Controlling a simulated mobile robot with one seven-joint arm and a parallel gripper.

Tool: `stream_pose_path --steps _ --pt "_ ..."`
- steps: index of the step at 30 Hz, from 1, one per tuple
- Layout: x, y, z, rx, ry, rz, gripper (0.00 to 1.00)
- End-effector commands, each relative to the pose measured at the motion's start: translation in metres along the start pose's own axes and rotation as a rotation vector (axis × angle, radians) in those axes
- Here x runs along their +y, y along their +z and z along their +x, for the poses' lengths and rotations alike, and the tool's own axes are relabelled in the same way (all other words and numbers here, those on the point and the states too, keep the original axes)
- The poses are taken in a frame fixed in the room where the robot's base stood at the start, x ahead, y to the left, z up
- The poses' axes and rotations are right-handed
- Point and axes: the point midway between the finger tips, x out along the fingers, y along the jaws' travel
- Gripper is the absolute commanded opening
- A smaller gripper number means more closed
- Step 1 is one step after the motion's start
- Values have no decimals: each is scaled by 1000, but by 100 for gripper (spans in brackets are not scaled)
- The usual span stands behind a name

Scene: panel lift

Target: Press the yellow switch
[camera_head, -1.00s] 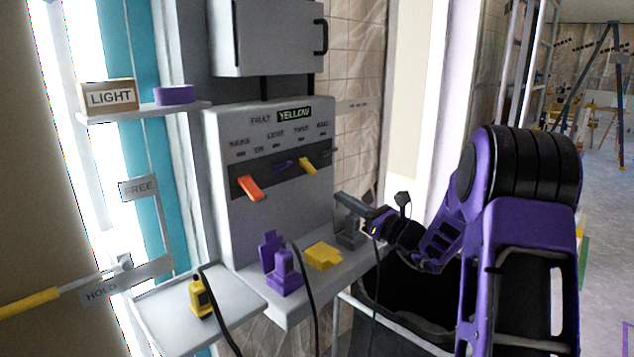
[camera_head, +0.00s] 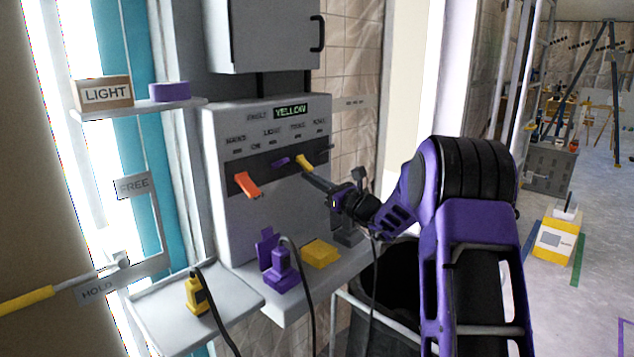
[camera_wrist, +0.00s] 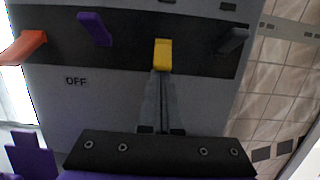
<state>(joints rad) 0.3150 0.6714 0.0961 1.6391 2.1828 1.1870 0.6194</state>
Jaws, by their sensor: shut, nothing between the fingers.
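The yellow switch (camera_head: 304,162) is a small lever on the dark strip of the grey panel (camera_head: 230,225). In the wrist view the yellow switch (camera_wrist: 163,55) stands between the purple switch (camera_wrist: 95,28) and a dark grey switch (camera_wrist: 232,40). My gripper (camera_head: 308,177) is shut and empty, just below the yellow switch. In the wrist view my gripper's fingertips (camera_wrist: 158,78) meet the lower end of the yellow switch; I cannot tell whether they touch. The orange switch (camera_head: 247,185) sits farther left and points down. The display (camera_head: 291,111) reads YELLOW.
Below the panel, a shelf holds a purple plug (camera_head: 281,268) and a yellow block (camera_head: 320,254). A yellow plug (camera_head: 197,292) stands on the tray at left. Black cables hang in front. A grey cabinet (camera_head: 262,38) is above the panel.

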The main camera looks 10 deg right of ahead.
Motion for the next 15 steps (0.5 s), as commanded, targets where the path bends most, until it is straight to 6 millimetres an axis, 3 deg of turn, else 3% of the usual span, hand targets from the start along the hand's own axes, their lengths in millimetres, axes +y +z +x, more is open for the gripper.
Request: stream_pose_path --steps 15 --pt "0 6 -1 88 0 -1 0"
